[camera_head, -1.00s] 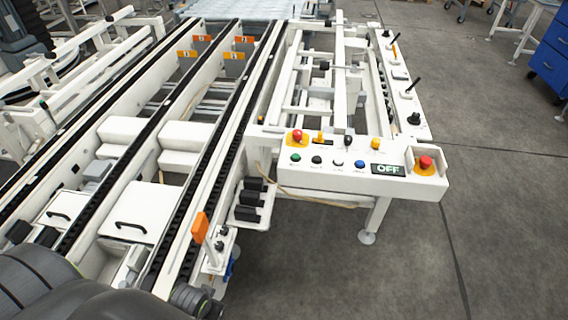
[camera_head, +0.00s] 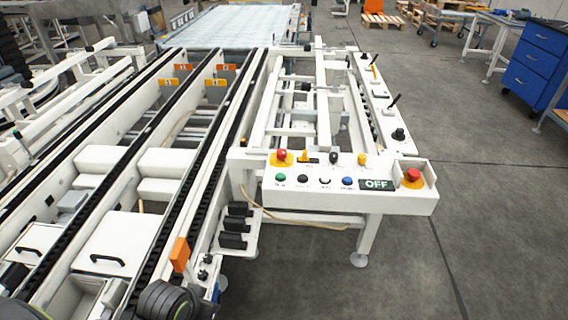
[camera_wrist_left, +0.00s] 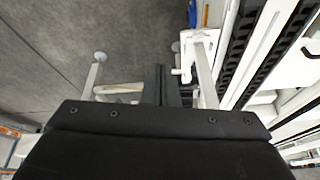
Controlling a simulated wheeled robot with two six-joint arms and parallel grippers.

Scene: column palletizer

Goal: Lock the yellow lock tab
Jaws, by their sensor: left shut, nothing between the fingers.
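A small yellow tab (camera_head: 310,159) sits on the back part of the white control panel (camera_head: 402,205), between a red mushroom button (camera_head: 283,156) on a yellow base and a black knob (camera_head: 333,158). Another small yellow piece (camera_head: 361,159) stands farther right on the panel. Which of them is the lock tab I cannot tell for sure. My left gripper shows in the left wrist view (camera_wrist_left: 160,85), its fingers shut and empty above the floor beside the machine frame. In the head view only a dark part of my arm shows at the bottom left. My right gripper is out of view.
The panel also carries several coloured buttons, an OFF display (camera_head: 377,184) and a second red button (camera_head: 413,175). Conveyor rails with black chains run along the left. An orange plate (camera_head: 180,254) stands by the nearest rail. The floor (camera_head: 480,220) on the right is open.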

